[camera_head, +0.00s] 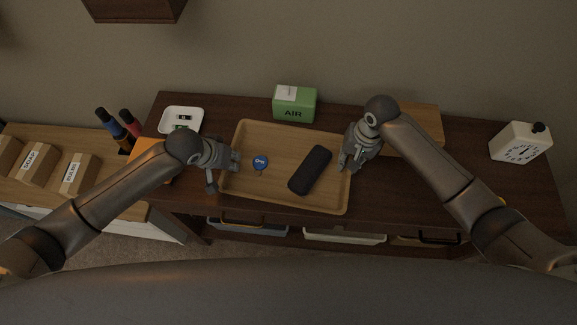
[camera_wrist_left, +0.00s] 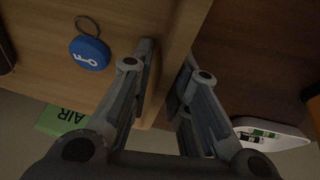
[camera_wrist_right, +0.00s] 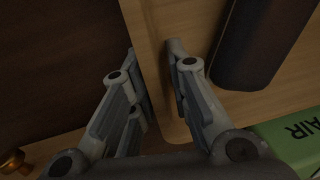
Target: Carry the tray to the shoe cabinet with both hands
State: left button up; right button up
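The wooden tray (camera_head: 285,199) is over the dark wood table (camera_head: 460,183); I cannot tell whether it is lifted. In it are a blue round key tag (camera_head: 260,162) and a dark oblong case (camera_head: 311,170).
A green AIR box (camera_head: 295,104) stands behind the tray. A small white dish (camera_head: 182,120) is at the back left. A white clock-like block (camera_head: 520,144) stands at right. Cardboard boxes (camera_head: 79,174) and bottles (camera_head: 111,126) occupy the left cabinet. Its front right corner is bare.

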pick_arm(q)
grip_shut()
pick_arm(e)
grip_shut()
pick_arm(q)
jog(key=shift+r, duration=0.15)
pick_arm(e)
jog(key=shift+r, duration=0.15)
